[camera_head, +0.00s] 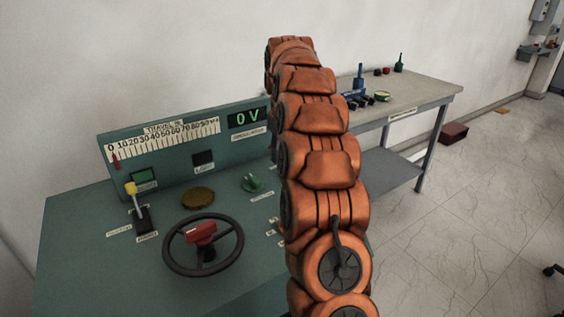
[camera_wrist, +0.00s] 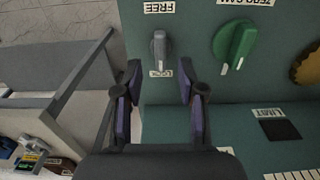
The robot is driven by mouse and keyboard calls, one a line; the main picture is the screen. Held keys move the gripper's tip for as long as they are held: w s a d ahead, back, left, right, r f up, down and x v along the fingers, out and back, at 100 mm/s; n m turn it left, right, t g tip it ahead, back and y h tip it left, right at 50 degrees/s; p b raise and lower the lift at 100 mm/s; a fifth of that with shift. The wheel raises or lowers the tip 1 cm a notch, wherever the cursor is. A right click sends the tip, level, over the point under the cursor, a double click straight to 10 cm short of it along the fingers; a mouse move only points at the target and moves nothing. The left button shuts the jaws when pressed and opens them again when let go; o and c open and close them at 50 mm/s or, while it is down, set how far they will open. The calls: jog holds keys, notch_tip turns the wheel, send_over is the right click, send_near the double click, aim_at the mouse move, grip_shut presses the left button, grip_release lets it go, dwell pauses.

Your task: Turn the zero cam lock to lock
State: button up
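The zero cam lock is a small grey knob (camera_wrist: 158,47) on the green panel. A FREE label (camera_wrist: 164,7) is above it and a LOCK label (camera_wrist: 161,73) below it in the wrist view, both upside down. Its ridge runs roughly up and down between the labels; I cannot tell which end is the pointer. My gripper (camera_wrist: 158,80) is open, its two dark fingers apart on either side of the LOCK label, with the knob just beyond the fingertips. Nothing is between the fingers. In the head view my orange arm hides the gripper and the grey knob.
A green knob (camera_wrist: 236,45) sits close beside the lock, with a brass cap (camera_head: 198,197) beyond it. The console (camera_head: 82,245) also carries a handwheel (camera_head: 167,254), a yellow-tipped lever (camera_head: 131,188) and a display reading 0 V (camera_head: 247,118). A workbench (camera_head: 430,92) stands to the right.

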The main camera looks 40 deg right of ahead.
jog(key=shift+r, duration=1.75)
jog(key=shift+s+a, duration=0.1)
jog(key=shift+a, duration=0.15)
jog(key=s+a+r+p, duration=0.1)
jog(key=s+a, duration=0.6)
jog(key=a, duration=0.2)
jog(key=s+a+r+p, duration=0.1)
jog(key=s+a+r, duration=0.1)
jog(key=s+a, duration=0.6)
jog(key=s+a+f+p, duration=0.1)
jog(key=s+a+f, duration=0.1)
jog(key=s, duration=0.6)
jog(key=s+a+f+g, duration=0.1)
jog(key=s+a+f, duration=0.2)
jog(key=s, duration=0.4)
jog(key=s+a+f+p, duration=0.1)
jog(key=s+a+f, duration=0.1)
jog(key=s+a, duration=0.3)
jog(key=s, duration=0.3)
jog(key=shift+s+f+g+p, duration=0.3)
jog(key=shift+f+g+p, duration=0.05)
jog(key=shift+f+g, duration=0.05)
